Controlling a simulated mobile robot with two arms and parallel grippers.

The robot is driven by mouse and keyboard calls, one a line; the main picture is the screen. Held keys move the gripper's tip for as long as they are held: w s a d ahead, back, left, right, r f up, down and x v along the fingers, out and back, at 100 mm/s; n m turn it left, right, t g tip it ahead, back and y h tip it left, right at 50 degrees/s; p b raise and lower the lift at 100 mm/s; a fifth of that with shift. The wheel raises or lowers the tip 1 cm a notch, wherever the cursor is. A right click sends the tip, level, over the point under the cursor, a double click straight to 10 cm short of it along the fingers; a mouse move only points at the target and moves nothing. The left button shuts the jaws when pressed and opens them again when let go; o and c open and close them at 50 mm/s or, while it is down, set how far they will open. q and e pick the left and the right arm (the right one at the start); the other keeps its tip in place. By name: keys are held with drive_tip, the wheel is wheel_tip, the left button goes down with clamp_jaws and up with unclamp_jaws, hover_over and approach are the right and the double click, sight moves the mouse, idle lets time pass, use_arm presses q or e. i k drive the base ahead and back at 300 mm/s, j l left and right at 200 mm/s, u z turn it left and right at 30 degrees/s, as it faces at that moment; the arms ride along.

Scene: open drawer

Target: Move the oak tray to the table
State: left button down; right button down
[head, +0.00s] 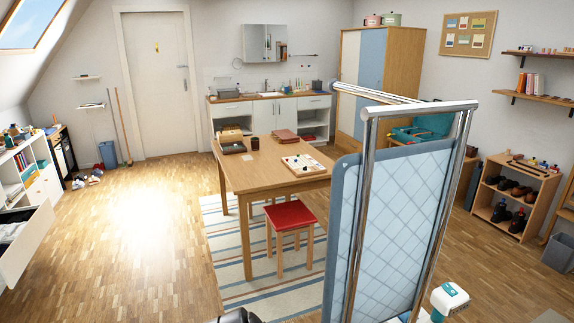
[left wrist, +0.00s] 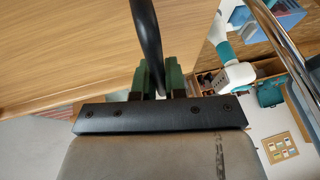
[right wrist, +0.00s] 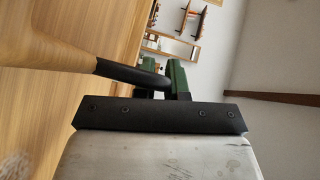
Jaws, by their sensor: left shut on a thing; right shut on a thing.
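The oak tray (left wrist: 70,50) shows close up in the left wrist view as a broad, smooth wooden surface. My left gripper (left wrist: 160,82) has its green fingers shut on a black handle (left wrist: 150,40) in front of that surface. In the right wrist view my right gripper (right wrist: 165,85) is shut on a black curved handle (right wrist: 128,72) that joins a pale wooden part. I cannot make out the tray in the head view. The table (head: 255,170) stands ahead, with a box, a reddish-brown stack and a board of small pieces on it.
A blue quilted panel (head: 395,225) on a chrome frame stands close at the right and hides part of the floor. A red-topped stool (head: 290,214) stands at the table's front on a striped rug (head: 240,265). An open drawer (head: 25,245) juts in at left. The left floor is mostly clear.

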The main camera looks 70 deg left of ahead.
sight(254, 167)
drive_tip(key=k, duration=0.9)
drive_tip(key=k+u, duration=0.1)
drive_tip(key=u, duration=0.25)
drive_tip(key=k+u, duration=0.1)
drive_tip(key=u, duration=0.6)
drive_tip(key=j+u, duration=0.1)
drive_tip(key=u, duration=1.2)
drive_tip(key=i+u, duration=0.25)
drive_tip(key=u, duration=0.15)
drive_tip(key=i+u, duration=0.35)
drive_tip(key=i+l, duration=0.3)
drive_tip(key=i, duration=0.2)
drive_tip(key=i+l, duration=0.25)
drive_tip(key=i, duration=0.3)
drive_tip(key=i+j+z, duration=0.1)
drive_tip(key=i, duration=2.2)
drive_tip(key=i+z, duration=0.3)
drive_tip(key=i, duration=0.3)
drive_tip(key=i+j+z, duration=0.15)
drive_tip(key=i+z, duration=0.15)
drive_tip(key=i, duration=0.25)
